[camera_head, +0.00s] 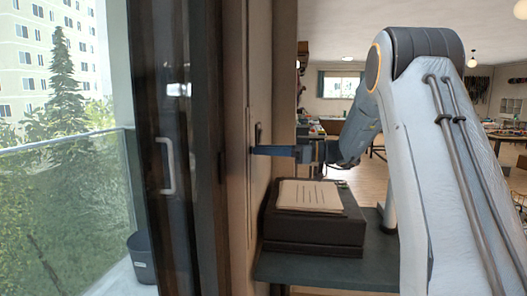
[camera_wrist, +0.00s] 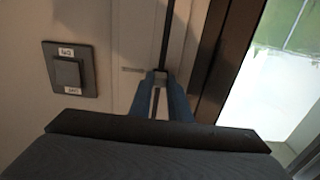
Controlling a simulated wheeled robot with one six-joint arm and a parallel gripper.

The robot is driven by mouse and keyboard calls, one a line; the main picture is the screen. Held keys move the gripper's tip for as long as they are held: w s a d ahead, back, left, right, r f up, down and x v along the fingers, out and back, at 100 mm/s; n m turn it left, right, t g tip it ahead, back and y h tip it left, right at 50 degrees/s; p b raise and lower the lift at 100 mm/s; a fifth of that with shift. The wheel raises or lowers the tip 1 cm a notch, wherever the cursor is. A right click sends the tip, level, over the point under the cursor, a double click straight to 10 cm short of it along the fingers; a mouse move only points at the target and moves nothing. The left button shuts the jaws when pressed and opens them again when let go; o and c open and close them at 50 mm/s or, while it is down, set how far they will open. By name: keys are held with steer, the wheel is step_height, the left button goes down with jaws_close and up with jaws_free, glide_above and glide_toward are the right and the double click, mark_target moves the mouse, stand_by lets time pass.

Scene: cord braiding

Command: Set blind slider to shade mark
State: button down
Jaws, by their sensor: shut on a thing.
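The blind slider (camera_wrist: 160,77) is a small dark block on a thin dark vertical track (camera_wrist: 167,35) on the pale wall panel. My gripper (camera_wrist: 161,84) is shut on the slider, with one blue finger on each side of it. A faint grey bar-shaped mark (camera_wrist: 132,70) lies on the panel just left of the slider, at nearly the same height in the wrist view. I cannot tell if this is the shade mark. In the head view my gripper (camera_head: 256,150) reaches left to the wall beside the window frame, and the slider is mostly hidden.
A dark wall plate (camera_wrist: 69,69) with two small labels is left of the track. A dark-framed glass door (camera_head: 167,165) stands at left. A dark box (camera_head: 314,230) with a paper sheet (camera_head: 310,196) sits on a table (camera_head: 330,272) below my gripper.

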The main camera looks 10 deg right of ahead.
steer(key=shift+f, duration=0.15)
steer(key=c, duration=1.6)
jaws_free()
steer(key=shift+c, duration=0.2)
steer(key=shift+d, duration=0.1)
steer(key=b+v, duration=0.2)
steer(key=v, duration=0.5)
steer(key=shift+s+d+b, duration=0.2)
steer(key=shift+d+b, duration=0.1)
steer(key=shift+b, duration=0.05)
